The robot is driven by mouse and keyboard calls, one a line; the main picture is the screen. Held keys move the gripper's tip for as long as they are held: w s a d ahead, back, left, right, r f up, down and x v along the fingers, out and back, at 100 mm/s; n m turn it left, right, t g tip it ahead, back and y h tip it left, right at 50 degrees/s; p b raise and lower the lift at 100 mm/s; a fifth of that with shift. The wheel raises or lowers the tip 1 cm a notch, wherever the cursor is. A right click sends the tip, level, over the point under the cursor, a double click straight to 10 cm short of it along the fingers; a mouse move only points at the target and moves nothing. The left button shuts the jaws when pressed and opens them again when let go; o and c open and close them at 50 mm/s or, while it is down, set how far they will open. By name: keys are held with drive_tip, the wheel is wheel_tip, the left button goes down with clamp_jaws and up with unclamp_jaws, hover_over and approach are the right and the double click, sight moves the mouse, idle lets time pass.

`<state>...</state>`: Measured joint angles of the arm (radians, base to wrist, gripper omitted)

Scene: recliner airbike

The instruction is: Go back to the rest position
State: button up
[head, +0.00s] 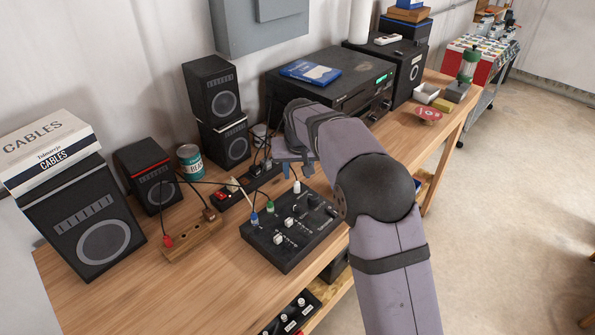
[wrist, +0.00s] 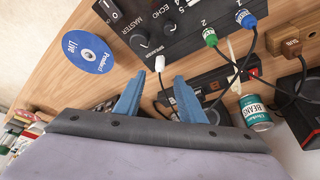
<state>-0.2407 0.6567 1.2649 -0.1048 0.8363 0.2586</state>
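My gripper (head: 294,165) hangs over the bench just behind the black mixer (head: 283,262), with my forearm above it in the head view. In the wrist view its two blue fingers (wrist: 160,78) stand apart, with nothing visibly held between them. A white plug (wrist: 160,63) sits at the mixer edge by the "SPEAKER" label, beyond the fingertips. A green plug (wrist: 210,37) and a blue plug (wrist: 246,19) sit along the same edge. My arm hides part of the mixer's right side in the head view.
A wooden socket block (head: 190,242) with a red plug (head: 167,241) and a power strip (head: 262,178) lie left of the mixer. Speakers (head: 103,240), a can (head: 190,162) and a receiver (head: 345,75) line the wall. The front left bench is clear.

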idle(0.5)
drive_tip(key=s+d+f+g, duration=0.1)
drive_tip(key=s+d, duration=0.3)
drive_tip(key=s, duration=0.8)
drive_tip(key=s+d+f+g, duration=0.2)
drive_tip(key=s+d+f, duration=0.1)
drive_tip(key=s, duration=0.9)
drive_tip(key=s+d+f+g, duration=0.1)
drive_tip(key=s+d, duration=0.4)
drive_tip(key=s, duration=0.7)
drive_tip(key=shift+s+d+f+g, duration=0.2)
drive_tip(key=shift+s+f+g, duration=0.15)
drive_tip(key=shift+f, duration=0.55)
